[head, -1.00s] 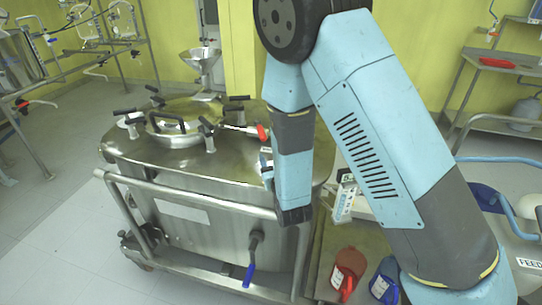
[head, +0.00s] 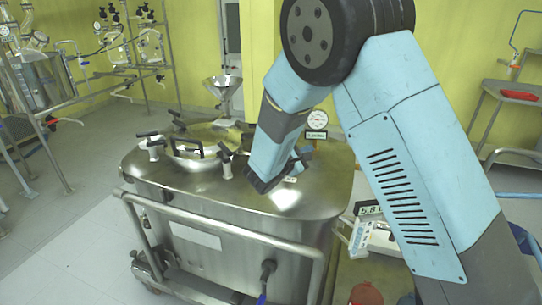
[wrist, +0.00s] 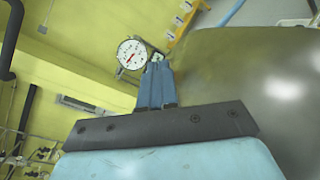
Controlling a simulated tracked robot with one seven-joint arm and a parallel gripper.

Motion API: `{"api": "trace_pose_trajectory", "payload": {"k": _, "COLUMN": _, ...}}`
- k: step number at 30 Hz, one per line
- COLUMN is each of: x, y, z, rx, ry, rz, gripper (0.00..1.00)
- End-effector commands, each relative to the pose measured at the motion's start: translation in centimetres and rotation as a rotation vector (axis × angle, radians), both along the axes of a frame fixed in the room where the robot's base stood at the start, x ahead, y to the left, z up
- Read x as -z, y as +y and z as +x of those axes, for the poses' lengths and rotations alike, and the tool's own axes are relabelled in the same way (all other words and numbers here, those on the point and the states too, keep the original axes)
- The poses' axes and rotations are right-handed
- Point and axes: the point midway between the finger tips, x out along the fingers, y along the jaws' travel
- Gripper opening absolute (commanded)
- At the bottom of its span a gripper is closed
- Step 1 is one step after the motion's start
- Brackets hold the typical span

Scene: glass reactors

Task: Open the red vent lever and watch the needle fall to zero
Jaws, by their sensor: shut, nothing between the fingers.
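The steel vessel (head: 290,200) stands in the middle of the head view. A round white gauge (head: 317,119) with a small label under it rises at the back of its lid. The gauge (wrist: 132,53) also shows in the wrist view, with a red needle on a white dial; its exact reading is too small to tell. My gripper (head: 302,158) is over the right part of the lid, in front of the gauge. In the wrist view its blue fingers (wrist: 157,72) are shut and empty, just below the gauge in the picture. The red vent lever is not visible now; my arm may hide it.
The clamped hatch (head: 195,150) and a metal funnel (head: 223,88) stand on or behind the lid's left part. A cart rail (head: 215,228) runs along the vessel's front. A small scale display (head: 370,210) is at the right. Glassware racks are at the far left.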

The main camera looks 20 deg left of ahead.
Motion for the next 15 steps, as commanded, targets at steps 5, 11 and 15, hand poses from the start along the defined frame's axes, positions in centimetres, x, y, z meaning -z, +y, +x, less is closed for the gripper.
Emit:
{"api": "trace_pose_trajectory", "payload": {"k": 5, "x": -1.0, "y": 1.4, "z": -0.2, "rx": 0.205, "ry": 0.017, "rz": 0.352, "gripper": 0.0}}
{"api": "trace_pose_trajectory", "payload": {"k": 11, "x": -1.8, "y": 4.9, "z": -1.5, "rx": 0.428, "ry": 0.048, "rz": 0.765, "gripper": 0.0}}
{"api": "trace_pose_trajectory", "payload": {"k": 15, "x": -2.8, "y": 8.7, "z": -2.7, "rx": 0.582, "ry": 0.082, "rz": 1.06, "gripper": 0.0}}
